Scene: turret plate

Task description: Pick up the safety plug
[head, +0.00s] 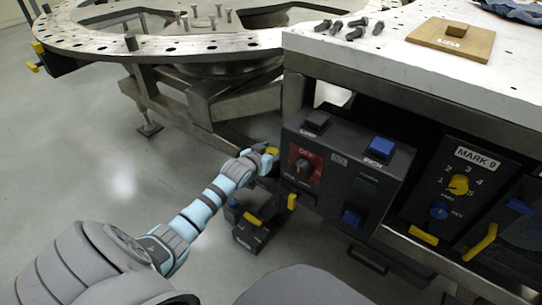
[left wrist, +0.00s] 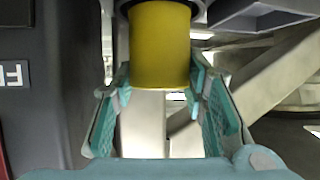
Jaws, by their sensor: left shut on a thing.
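The safety plug (left wrist: 160,48) appears to be the yellow cylinder in the left wrist view, with a dark part above it. My left gripper (left wrist: 160,78) has its teal-padded fingers on either side of the cylinder's lower end and is shut on it. In the head view my left gripper (head: 265,153) is at the left side of the dark control box (head: 345,165), and a little yellow of the plug (head: 272,151) shows at the fingertips. The plug's far end is hidden, so I cannot tell whether it is still seated. My right gripper is not in view.
A white-topped table (head: 400,60) stands above the control box, with several dark bolts (head: 345,27) and a wooden block (head: 453,40) on it. A MARK 9 panel (head: 460,185) is at right. A round metal turret plate (head: 150,45) is behind. A dark device (head: 250,235) sits low beside the box.

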